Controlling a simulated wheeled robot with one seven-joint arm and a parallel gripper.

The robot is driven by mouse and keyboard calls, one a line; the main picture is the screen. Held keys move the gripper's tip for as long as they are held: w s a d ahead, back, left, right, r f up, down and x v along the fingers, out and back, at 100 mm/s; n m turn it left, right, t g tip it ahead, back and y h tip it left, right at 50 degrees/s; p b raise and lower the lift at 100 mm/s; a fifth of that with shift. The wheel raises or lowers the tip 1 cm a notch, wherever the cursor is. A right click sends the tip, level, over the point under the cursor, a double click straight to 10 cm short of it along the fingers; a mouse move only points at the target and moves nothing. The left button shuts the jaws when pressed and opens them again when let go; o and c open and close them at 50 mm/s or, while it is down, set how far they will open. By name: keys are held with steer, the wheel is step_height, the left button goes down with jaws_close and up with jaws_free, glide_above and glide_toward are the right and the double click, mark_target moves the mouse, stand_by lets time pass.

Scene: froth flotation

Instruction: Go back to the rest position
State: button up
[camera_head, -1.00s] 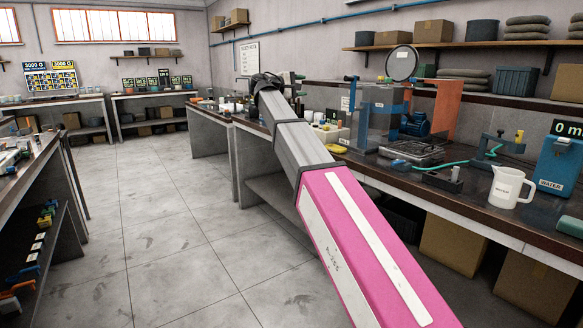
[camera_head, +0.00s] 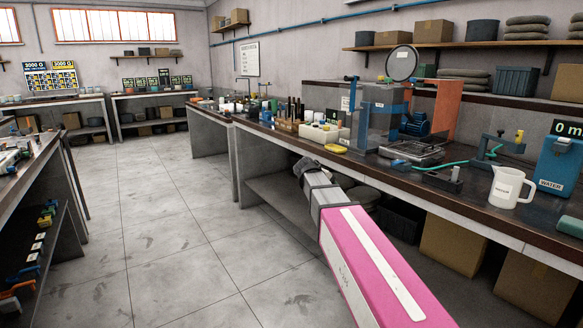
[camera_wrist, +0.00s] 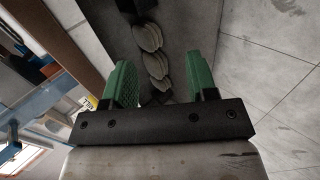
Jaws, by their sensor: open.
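My gripper (camera_wrist: 158,85) shows in the wrist view as two green fingers set wide apart on a black bar. It is open, with nothing between the fingers. Beyond them the wrist view shows several grey sacks (camera_wrist: 154,65) on a dark surface below the bench. In the head view my pink and grey arm reaches forward, its far end low beside the bench front. The gripper fingers cannot be made out in the head view.
The long workbench (camera_head: 465,207) on the right carries a flotation machine (camera_head: 379,118), a white pitcher (camera_head: 508,186), a blue water box (camera_head: 560,163) and a yellow dish (camera_head: 336,148). Cardboard boxes (camera_head: 455,242) stand under it. The tiled floor (camera_head: 170,230) to the left is clear.

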steer(key=s+d+f+m+g+y, duration=0.1)
steer(key=s+f+m+g+y, duration=0.1)
steer(key=s+f, duration=1)
steer(key=s+d+f+m+g+y, duration=0.2)
steer(key=s+f+m+g+y, duration=0.1)
steer(key=s+f, duration=1)
steer(key=m+y, duration=0.1)
steer(key=y, duration=0.1)
steer(key=shift+s+d+f+m+y, duration=0.2)
steer(key=shift+d+f+m+y, duration=0.1)
steer(key=shift+m, duration=0.1)
